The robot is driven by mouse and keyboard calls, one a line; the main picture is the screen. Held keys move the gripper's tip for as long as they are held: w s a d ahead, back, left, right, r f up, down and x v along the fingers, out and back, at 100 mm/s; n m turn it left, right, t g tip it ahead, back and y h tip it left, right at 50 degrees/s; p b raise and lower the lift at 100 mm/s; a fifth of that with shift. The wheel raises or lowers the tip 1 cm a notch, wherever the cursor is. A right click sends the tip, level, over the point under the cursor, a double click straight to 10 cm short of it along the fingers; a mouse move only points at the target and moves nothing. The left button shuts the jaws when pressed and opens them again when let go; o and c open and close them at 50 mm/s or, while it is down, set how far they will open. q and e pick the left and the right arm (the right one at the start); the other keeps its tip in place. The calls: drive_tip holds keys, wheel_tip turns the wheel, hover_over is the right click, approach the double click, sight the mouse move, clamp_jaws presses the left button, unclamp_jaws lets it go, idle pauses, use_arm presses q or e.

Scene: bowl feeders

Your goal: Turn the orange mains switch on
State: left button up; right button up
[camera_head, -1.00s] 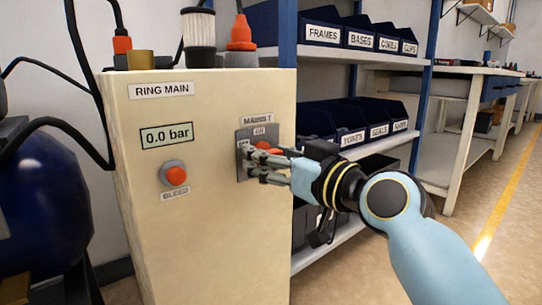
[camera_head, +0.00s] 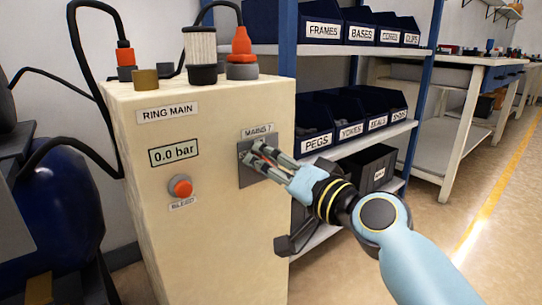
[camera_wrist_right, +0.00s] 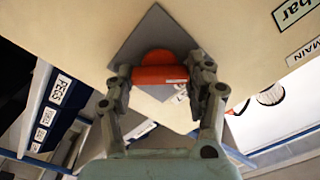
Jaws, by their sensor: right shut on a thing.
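The orange mains switch (camera_wrist_right: 160,75) sits on a grey square plate (camera_wrist_right: 150,28) on the front of the cream cabinet. In the wrist view its bar lies between my two fingertips, with its rounded part showing beyond. In the head view the plate (camera_head: 245,176) is under the MAINS label, and the fingers cover most of the switch. My right gripper (camera_head: 254,160) is shut on the switch, its fingers slanting up to the left. The plate's position marks are mostly hidden by the fingers. My left gripper is not in view.
The cream cabinet (camera_head: 160,225) also carries a 0.0 bar display (camera_head: 174,152) and a red bleed button (camera_head: 180,187). Shelves with dark blue bins (camera_head: 348,118) stand close to its right. A dark blue tank (camera_head: 60,205) is at left. Open floor (camera_head: 440,215) lies to the right.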

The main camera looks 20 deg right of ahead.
drive_tip(key=m+p, duration=0.2)
drive_tip(key=m, duration=0.2)
drive_tip(key=shift+r+m, duration=0.1)
drive_tip(key=shift+m, duration=0.2)
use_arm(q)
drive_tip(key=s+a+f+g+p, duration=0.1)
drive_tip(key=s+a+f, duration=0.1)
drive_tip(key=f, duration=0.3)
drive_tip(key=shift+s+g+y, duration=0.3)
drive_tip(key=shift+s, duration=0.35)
use_arm(e)
drive_tip(key=shift+m, duration=2.2)
drive_tip(key=shift+f, duration=0.2)
drive_tip(key=o, duration=1.2)
drive_tip(key=shift+d, duration=0.1)
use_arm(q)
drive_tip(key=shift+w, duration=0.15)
use_arm(e)
drive_tip(key=v, duration=1.2)
